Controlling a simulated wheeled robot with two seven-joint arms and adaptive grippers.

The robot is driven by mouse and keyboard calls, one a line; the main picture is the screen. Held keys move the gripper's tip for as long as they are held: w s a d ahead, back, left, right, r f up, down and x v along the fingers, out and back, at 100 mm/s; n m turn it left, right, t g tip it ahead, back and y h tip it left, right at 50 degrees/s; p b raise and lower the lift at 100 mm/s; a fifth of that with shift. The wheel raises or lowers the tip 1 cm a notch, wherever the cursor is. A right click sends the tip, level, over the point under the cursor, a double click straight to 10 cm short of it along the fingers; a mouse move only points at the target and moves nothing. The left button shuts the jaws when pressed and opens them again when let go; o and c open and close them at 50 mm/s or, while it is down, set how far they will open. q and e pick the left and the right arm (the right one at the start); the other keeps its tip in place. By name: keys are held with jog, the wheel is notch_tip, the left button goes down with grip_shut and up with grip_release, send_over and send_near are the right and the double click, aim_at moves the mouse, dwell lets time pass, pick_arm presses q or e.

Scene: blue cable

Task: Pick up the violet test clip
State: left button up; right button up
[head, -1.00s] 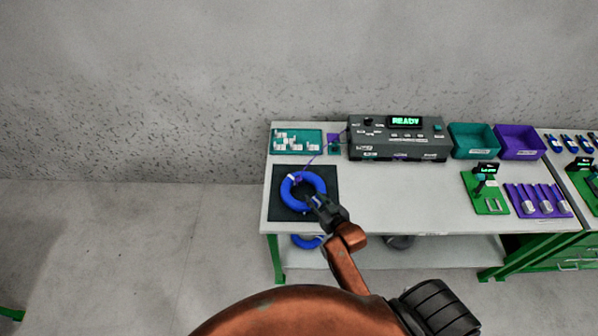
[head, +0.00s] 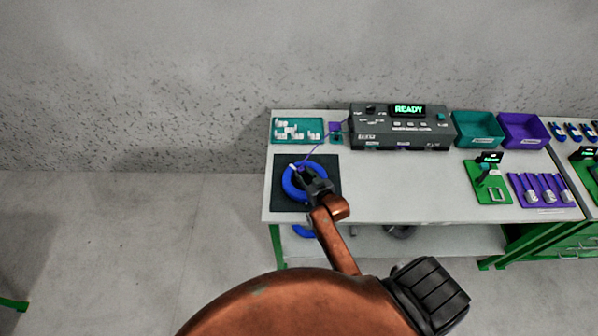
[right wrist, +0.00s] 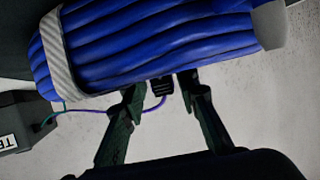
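The violet lead (head: 322,150) runs from the tester to the blue cable coil (head: 288,184), which lies on a dark mat. In the right wrist view the violet lead (right wrist: 143,110) ends at a small dark ribbed piece (right wrist: 163,86), seemingly the body of the test clip, against the coil (right wrist: 165,40). My right gripper (head: 306,178) is over the coil's right part. In the wrist view its fingers (right wrist: 161,88) are apart on either side of the ribbed piece, with gaps showing. The clip's jaw end is hidden by the coil. My left gripper is out of view.
The dark tester (head: 400,128) reading READY stands at the back. A teal tray of small parts (head: 283,137) is behind the mat (head: 283,205). Teal (head: 478,130) and violet (head: 524,132) bins and green (head: 489,192) and violet stands are at right. The table's middle is clear.

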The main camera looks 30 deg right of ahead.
jog(key=c, duration=0.5)
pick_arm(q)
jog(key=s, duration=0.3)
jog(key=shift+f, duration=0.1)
pick_arm(e)
jog(key=shift+c, duration=0.2)
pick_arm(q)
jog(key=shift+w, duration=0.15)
